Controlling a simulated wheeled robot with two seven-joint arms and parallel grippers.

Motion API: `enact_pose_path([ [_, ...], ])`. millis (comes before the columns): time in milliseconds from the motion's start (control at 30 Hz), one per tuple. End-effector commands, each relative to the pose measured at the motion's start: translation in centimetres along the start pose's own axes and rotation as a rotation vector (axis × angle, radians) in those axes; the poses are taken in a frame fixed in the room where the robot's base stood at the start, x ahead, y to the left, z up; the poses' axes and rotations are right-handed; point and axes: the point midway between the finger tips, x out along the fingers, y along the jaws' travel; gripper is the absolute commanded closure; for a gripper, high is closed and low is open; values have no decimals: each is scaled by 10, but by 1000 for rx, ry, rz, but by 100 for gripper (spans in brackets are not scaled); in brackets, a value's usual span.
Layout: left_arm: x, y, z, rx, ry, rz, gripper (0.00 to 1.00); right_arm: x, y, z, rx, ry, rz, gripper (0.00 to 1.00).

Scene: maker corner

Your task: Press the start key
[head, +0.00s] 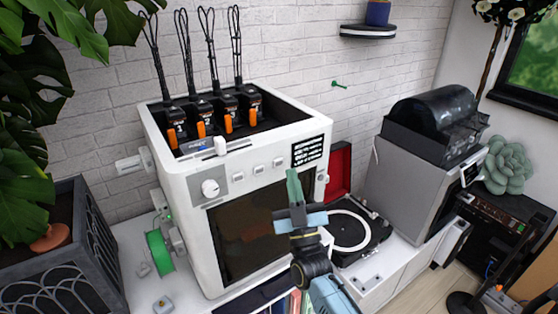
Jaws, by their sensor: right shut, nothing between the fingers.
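A white box-shaped machine (190,235) stands on the counter, with a dark window in its front. Its upper front panel has a round knob (210,188), a row of small light keys (259,169) and a dark display (307,150) with white text. I cannot read which key is the start key. My right gripper (292,174) is shut and empty, its teal fingers pointing up in front of the panel, just right of and below the rightmost key of the row (279,162). I cannot tell whether it touches the panel. The left gripper is out of view.
Several black cables and orange-tipped parts (201,129) rise from the machine's open top. A turntable (350,230) with a red lid and a grey machine (402,190) stand at the right. A planter (90,245) is at the far left.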

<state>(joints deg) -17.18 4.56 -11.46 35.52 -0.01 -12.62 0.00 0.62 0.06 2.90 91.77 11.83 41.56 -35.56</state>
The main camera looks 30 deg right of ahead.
Motion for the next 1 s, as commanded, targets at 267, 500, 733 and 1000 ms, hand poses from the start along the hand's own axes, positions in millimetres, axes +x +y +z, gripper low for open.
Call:
enact_pose_path([
  [267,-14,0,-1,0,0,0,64,-18,14,-15,-2,0,-1,100],
  [500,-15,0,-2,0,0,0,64,-22,16,-17,-1,2,0,100],
  [733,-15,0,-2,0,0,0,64,-22,16,-16,-1,1,0,100],
  [1000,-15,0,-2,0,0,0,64,-22,16,-16,-1,1,0,100],
])
